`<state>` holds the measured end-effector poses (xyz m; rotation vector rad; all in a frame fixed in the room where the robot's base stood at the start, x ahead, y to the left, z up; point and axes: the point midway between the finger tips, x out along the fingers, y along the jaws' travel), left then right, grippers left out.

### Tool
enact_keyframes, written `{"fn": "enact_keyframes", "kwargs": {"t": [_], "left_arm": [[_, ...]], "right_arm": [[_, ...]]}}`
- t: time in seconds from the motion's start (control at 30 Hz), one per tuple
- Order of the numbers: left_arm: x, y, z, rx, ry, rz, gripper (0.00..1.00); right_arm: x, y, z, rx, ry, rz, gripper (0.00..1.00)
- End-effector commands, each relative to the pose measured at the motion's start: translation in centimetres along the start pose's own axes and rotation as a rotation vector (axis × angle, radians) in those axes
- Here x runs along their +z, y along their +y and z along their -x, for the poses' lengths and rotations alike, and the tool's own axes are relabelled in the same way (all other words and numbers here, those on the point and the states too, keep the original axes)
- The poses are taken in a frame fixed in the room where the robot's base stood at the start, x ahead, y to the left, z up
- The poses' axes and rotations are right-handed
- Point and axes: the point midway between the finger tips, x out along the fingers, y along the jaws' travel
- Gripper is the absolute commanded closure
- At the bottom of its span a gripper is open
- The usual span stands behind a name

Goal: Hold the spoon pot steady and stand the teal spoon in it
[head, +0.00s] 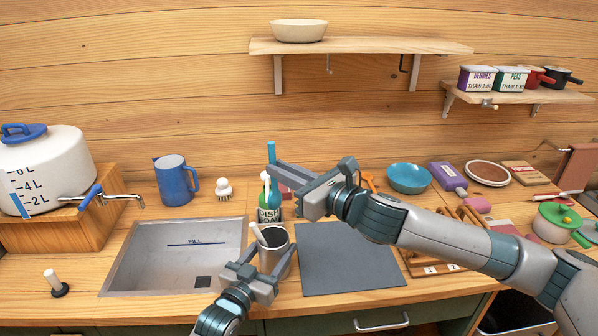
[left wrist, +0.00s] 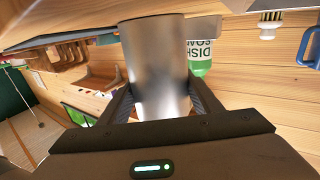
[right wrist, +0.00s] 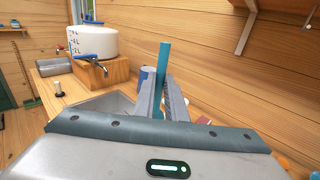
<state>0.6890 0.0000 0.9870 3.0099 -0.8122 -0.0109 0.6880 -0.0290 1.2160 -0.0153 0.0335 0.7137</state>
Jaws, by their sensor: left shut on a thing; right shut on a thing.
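The spoon pot (head: 276,256) is a grey metal cylinder standing upright on the counter, just right of the sink. A pale spoon handle (head: 258,234) leans out of its mouth. My left gripper (head: 254,272) is shut on the pot's side; the left wrist view shows the pot (left wrist: 158,65) between its fingers. My right gripper (head: 277,188) is above and behind the pot, shut on the teal spoon (head: 271,152). The spoon is roughly upright, its teal shaft (right wrist: 163,60) rising between the fingers in the right wrist view. Its lower end is hidden or unclear.
A green dish soap bottle (head: 268,214) stands close behind the pot. The sink (head: 175,262) lies to the left. A dark grey mat (head: 345,258) is bare to the right. A blue jug (head: 174,182) and a brush (head: 223,189) stand behind the sink.

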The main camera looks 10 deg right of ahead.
Motion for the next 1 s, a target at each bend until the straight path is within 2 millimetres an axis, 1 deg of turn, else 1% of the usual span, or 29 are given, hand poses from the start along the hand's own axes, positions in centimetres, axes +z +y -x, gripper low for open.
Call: {"fn": "enact_keyframes", "kwargs": {"t": [0.03,0.1,0.2,0.67,1.0], "left_arm": [[0.0,0.0,0.0,0.0,0.0,0.0,0.66],[0.0,0.0,0.0,0.0,0.0,0.0,0.66],[0.0,0.0,0.0,0.0,0.0,0.0,0.66],[0.0,0.0,0.0,0.0,0.0,0.0,0.66],[0.0,0.0,0.0,0.0,0.0,0.0,0.66]], "right_arm": [[0.2,0.7,0.3,0.019,-0.012,-0.001,1.0],[0.6,1.4,0.6,0.039,-0.026,-0.001,1.0],[0.9,1.8,0.8,0.053,-0.037,-0.001,1.0],[0.8,1.9,0.8,0.054,-0.037,-0.002,1.0],[-0.5,1.9,0.7,0.054,-0.035,-0.003,1.0]]}}
